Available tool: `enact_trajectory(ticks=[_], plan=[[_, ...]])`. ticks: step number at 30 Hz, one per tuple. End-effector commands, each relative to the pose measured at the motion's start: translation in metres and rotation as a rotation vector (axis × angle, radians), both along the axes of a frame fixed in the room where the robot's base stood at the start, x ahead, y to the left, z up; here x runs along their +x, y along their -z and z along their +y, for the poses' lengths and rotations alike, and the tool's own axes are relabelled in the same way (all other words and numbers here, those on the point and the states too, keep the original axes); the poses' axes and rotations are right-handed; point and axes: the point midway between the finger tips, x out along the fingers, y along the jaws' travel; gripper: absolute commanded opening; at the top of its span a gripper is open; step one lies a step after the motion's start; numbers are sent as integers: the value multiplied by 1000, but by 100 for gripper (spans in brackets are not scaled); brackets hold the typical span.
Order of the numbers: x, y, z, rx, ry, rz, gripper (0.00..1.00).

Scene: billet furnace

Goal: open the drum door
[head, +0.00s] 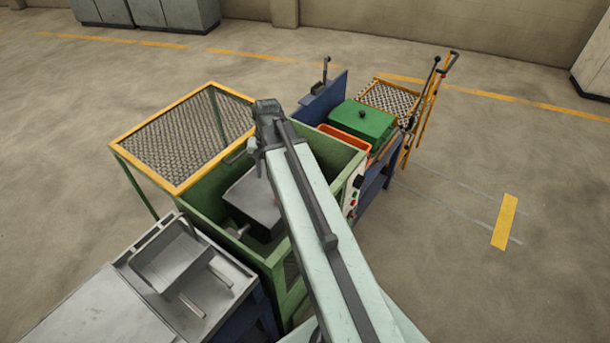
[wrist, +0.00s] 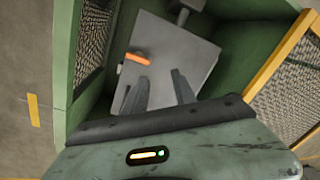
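The drum (head: 254,201) is a grey box inside a green open-topped housing, partly hidden by my arm in the head view. In the wrist view, the grey face of the drum (wrist: 200,62) fills the middle, with an orange-gripped handle (wrist: 135,58) on it. My gripper (wrist: 159,76) points down towards this face. Its two dark fingers are apart with nothing between them. The handle is beyond and left of the fingertips, not between them. I cannot tell how far above the face the fingertips are. In the head view the fingers are too small to read.
The green housing wall (wrist: 62,65) closely surrounds the drum. A yellow-framed mesh guard (head: 190,138) stands raised at the left. A grey tray (head: 172,262) stands at the front left. A green lidded box (head: 362,132) stands behind right. The floor at the right is clear.

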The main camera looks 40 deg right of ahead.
Motion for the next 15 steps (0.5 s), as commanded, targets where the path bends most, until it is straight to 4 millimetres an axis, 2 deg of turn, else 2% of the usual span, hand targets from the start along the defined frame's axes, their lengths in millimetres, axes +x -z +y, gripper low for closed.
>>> enact_trajectory(ticks=[1, 3, 6, 9, 15], plan=[[9, 19, -46, 18, 146, -15, 33], [11, 27, -96, 45, 327, -32, 33], [7, 34, -147, 73, 513, -53, 33], [3, 35, -171, 88, 605, -63, 33], [2, 37, -174, 91, 623, -65, 33]])
